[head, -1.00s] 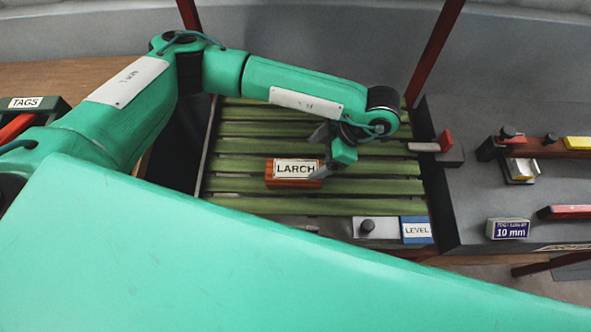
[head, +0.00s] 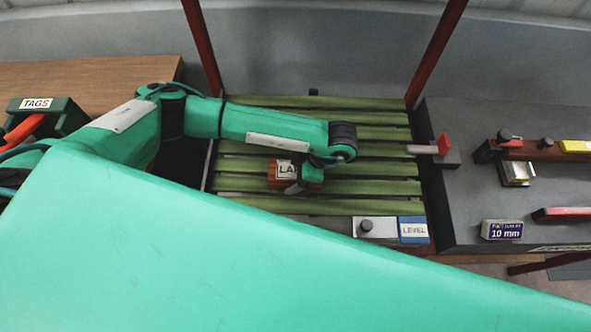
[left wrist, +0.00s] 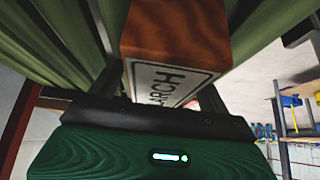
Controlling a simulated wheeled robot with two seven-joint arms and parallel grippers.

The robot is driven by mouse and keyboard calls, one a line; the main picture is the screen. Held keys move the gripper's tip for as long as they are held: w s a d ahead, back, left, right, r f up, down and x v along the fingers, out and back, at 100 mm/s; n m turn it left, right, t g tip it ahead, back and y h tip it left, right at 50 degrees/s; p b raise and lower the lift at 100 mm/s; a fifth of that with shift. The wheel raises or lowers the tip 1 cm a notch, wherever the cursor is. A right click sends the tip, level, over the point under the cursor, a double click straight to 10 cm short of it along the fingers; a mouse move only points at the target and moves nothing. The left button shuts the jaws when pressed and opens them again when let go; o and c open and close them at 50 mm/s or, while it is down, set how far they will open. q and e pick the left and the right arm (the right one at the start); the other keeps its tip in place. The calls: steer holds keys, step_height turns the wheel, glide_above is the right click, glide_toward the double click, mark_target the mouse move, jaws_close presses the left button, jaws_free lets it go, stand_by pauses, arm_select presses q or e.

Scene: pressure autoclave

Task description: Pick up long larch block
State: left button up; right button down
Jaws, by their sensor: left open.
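The larch block (head: 276,177) is reddish-brown with a white label and lies on the green slats. My left gripper (head: 303,182) is open at the block's right part and hides the end of its label. In the left wrist view the larch block (left wrist: 175,35) is large and close, its label facing the gripper. The open jaws of my left gripper (left wrist: 162,88) show with a dark finger on each side of the block. I cannot tell whether the fingers touch it. My right gripper is not in view.
The green slatted rack (head: 375,187) has free slats around the block. A blue LEVEL block (head: 413,230) and a grey plate with a knob (head: 376,228) sit at its front edge. A dark bench (head: 460,205) with a 10 mm box (head: 502,230) is at right. Red posts (head: 437,50) rise behind.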

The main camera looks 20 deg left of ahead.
arm_select(q)
steer(key=shift+a+f, duration=0.15)
steer(key=shift+f, duration=0.2)
steer(key=shift+c, duration=0.4)
steer(key=c, duration=1.1)
steer(key=shift+c, duration=0.3)
steer(key=shift+r, duration=0.15)
